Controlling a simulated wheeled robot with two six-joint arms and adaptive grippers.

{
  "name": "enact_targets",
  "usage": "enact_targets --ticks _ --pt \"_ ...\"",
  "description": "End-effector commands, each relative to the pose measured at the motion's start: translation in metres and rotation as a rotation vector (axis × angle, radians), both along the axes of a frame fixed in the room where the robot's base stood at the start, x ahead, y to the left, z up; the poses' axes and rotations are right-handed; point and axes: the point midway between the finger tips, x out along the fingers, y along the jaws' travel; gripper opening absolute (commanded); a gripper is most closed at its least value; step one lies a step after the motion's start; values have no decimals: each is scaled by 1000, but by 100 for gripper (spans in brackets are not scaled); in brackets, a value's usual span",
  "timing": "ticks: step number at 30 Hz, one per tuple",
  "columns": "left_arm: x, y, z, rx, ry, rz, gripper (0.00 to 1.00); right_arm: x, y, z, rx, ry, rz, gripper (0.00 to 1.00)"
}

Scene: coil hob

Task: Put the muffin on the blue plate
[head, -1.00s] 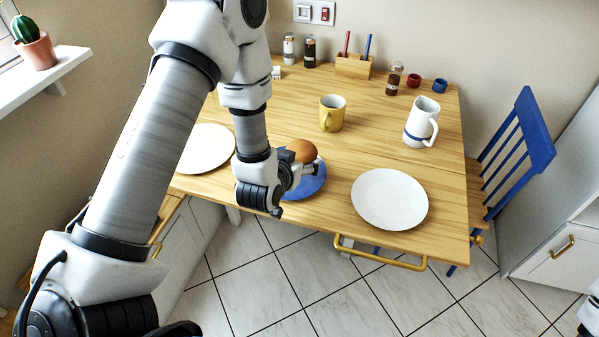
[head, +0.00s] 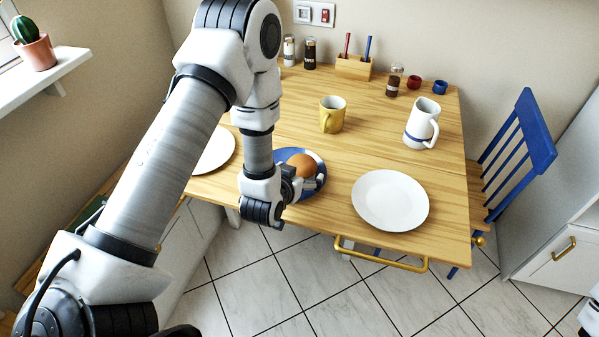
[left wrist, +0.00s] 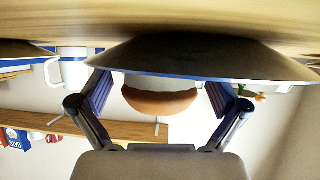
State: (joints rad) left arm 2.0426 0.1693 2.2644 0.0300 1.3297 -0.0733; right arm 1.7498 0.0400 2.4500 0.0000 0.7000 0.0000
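The muffin (head: 302,165), with a rounded brown top, sits over the blue plate (head: 313,157), inside its rim. In the left wrist view, which is upside down, the muffin (left wrist: 160,101) stands upright with its pale base against the plate (left wrist: 200,62). My left gripper (head: 306,188) is low at the plate's near side. Its fingers (left wrist: 160,95) stand either side of the muffin, with a visible gap on each side, so it is open. The gripper hides part of the plate's near left. My right gripper is not clearly seen.
A white plate (head: 390,201) lies to the right; another white plate (head: 214,152) is partly behind my left arm. A yellow mug (head: 332,115) and a white jug (head: 422,125) stand farther back. A yellow rail (head: 380,259) runs along the table's front. A blue chair (head: 520,140) stands right.

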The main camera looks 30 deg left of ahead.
Motion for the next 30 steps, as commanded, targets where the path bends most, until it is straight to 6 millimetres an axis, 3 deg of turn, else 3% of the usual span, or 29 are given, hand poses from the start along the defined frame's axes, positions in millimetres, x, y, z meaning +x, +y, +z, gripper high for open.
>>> enact_targets --ticks 8,12,14,19,21,24,30 --pt "0 0 2 0 0 0 100 0 0 1 0 0 0 40" --pt "-2 0 17 0 0 0 100 0 0 12 0 0 0 40" --pt "-14 -2 16 -1 4 0 100 0 0 7 0 -1 0 40" --pt "-56 -8 38 -2 3 0 100 0 0 3 0 0 0 40" --pt "-67 -10 56 2 7 -1 100 -1 0 36 0 2 0 40" --pt "-84 -12 65 0 9 0 100 1 0 61 0 -1 0 40" --pt "-102 -15 69 1 5 0 100 0 0 89 0 0 0 40"
